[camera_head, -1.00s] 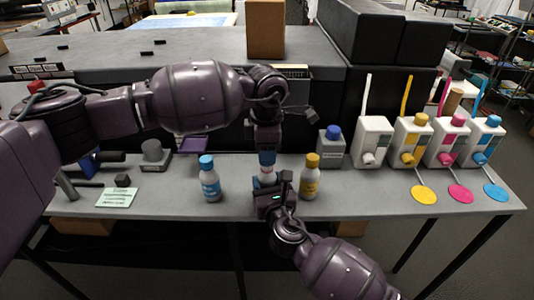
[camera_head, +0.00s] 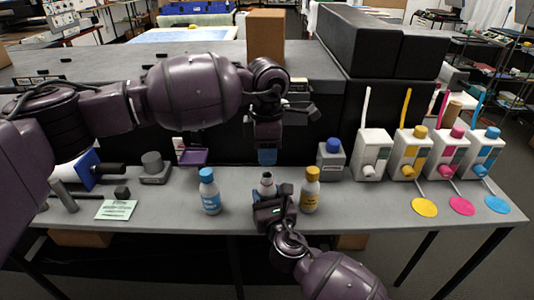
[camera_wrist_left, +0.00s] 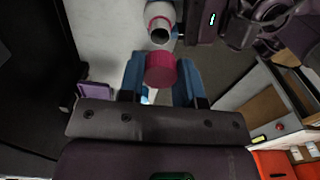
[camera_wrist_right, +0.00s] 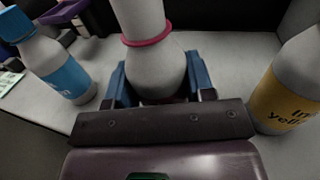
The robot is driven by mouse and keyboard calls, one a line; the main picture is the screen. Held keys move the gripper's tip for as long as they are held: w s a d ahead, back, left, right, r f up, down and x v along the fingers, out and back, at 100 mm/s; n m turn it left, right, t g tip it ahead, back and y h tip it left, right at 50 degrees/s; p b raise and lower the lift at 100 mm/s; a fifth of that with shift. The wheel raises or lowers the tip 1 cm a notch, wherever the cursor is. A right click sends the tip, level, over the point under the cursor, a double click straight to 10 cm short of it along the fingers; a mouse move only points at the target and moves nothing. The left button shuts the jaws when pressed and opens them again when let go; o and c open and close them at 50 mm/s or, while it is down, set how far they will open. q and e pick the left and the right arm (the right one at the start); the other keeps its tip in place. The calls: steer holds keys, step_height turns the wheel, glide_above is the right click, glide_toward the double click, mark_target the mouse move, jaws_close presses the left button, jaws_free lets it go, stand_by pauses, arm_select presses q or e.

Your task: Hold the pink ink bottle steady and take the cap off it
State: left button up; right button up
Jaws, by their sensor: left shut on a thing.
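The pink ink bottle (camera_head: 267,186) stands on the grey table with its dark neck opening bare. In the right wrist view its white body and pink neck ring (camera_wrist_right: 148,38) show, and its lower part is hidden. My right gripper (camera_head: 271,199) has its blue fingers on both sides of the body and looks shut on it. My left gripper (camera_head: 267,158) is above the bottle, apart from it. In the left wrist view the pink cap (camera_wrist_left: 160,71) is between its fingers, and the open bottle neck (camera_wrist_left: 159,31) lies beyond.
A blue ink bottle (camera_head: 209,192) stands to the left and a yellow one (camera_head: 311,190) close on the right. White tanks (camera_head: 372,155) line the right side.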

steer(key=o, duration=0.5)
arm_select(q)
step_height(320, 180, up, 2)
steer(key=shift+r+p, duration=0.1)
steer(key=shift+p, duration=0.5)
arm_select(e)
steer(key=v, duration=1.2)
